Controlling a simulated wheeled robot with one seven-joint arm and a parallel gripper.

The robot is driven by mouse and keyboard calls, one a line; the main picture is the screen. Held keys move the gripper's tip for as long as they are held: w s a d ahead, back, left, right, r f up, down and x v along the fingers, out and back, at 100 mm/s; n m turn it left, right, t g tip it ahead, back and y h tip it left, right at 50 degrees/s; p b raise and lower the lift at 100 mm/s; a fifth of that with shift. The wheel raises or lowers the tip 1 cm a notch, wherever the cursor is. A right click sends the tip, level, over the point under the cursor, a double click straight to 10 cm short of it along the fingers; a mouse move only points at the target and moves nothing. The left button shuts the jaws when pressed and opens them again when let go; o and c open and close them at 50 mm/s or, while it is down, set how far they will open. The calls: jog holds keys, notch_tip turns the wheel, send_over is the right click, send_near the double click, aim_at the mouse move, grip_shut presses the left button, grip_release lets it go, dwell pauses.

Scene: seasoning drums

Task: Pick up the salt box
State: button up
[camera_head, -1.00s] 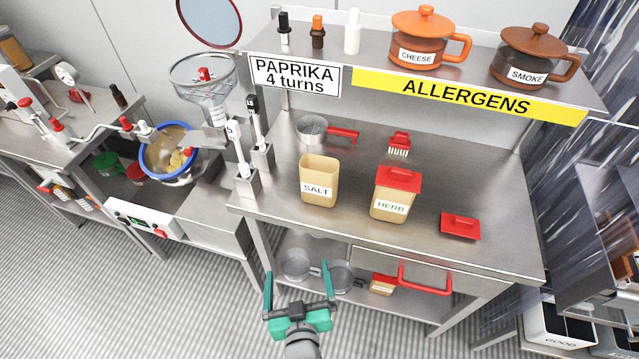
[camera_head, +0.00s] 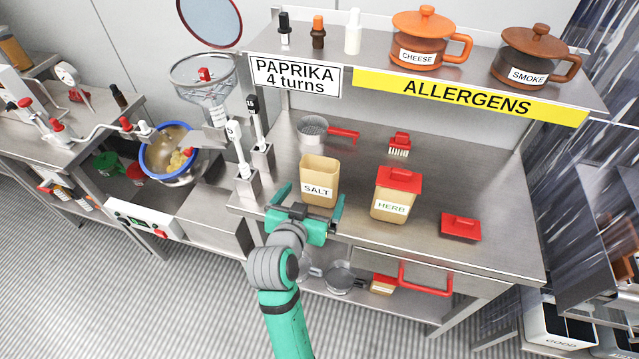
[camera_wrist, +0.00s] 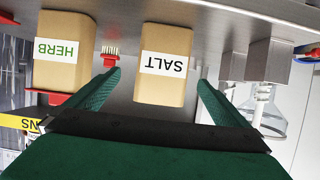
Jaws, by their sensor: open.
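The salt box (camera_head: 319,178) is a tan, open-topped box with a white SALT label, upright near the front edge of the steel table. My gripper (camera_head: 310,206) is open, just in front of it and low, with one teal finger toward each side of the box. In the wrist view, which is upside down, the salt box (camera_wrist: 166,75) shows between the two fingers, ahead of the palm. A gap shows on both sides of it there. I cannot tell how far the fingertips reach along its sides.
The herb box (camera_head: 393,196) with a red lid stands close to the right of the salt box, near my right finger. A loose red lid (camera_head: 461,226) lies farther right. A strainer (camera_head: 313,129) and a red brush (camera_head: 399,144) lie behind. Scoops in stands (camera_head: 246,183) are at left.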

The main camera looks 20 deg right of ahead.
aim_at(320, 180)
jog(key=shift+x, duration=4.35)
jog(key=shift+w+a+r, duration=0.15)
jog(key=shift+r, duration=0.05)
jog(key=c, duration=1.5)
